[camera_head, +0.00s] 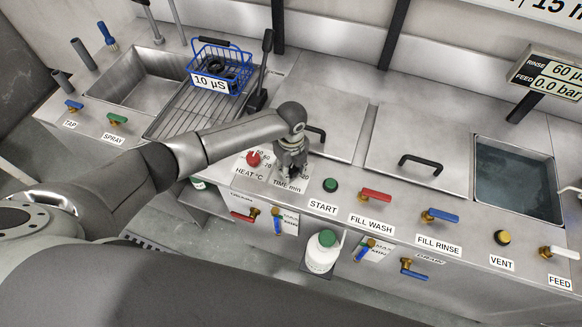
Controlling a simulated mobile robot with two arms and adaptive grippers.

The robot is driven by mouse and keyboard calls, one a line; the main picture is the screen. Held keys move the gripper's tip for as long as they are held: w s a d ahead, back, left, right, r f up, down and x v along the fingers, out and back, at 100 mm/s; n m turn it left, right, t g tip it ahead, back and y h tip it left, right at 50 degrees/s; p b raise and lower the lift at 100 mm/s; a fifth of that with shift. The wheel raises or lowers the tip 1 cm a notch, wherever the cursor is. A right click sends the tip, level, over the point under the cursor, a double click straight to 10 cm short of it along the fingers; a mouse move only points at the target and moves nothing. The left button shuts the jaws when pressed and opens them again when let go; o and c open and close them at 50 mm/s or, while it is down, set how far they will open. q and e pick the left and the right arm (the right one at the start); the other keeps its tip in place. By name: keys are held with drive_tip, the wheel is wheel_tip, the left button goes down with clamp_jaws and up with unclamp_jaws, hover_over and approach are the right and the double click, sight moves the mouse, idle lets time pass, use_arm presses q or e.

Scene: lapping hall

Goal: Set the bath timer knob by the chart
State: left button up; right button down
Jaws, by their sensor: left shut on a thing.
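The bath timer knob is hidden under my left gripper (291,172), above the "TIME min" label (286,185) on the front panel. My left gripper points down there and is shut on the knob. Only a "20" and part of the dial scale show beside the fingers, so the knob's setting cannot be read. The red heat knob (254,159) sits just left of it with its own scale. No timing chart can be made out; a white sign (540,10) at the top right is cut off and shows "15 m". My right gripper is not in view.
A green start button (330,185), a red fill wash lever (375,194) and a blue fill rinse lever (440,215) lie to the right. A blue basket (218,68) stands on the drain rack behind my arm. A white bottle (322,252) stands below the panel.

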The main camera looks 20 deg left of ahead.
sight(291, 169)
use_arm(q)
drive_tip(key=shift+d, duration=0.1)
drive_tip(key=o, duration=1)
drive_tip(key=shift+o, duration=0.2)
wheel_tip(291, 169, up, 12)
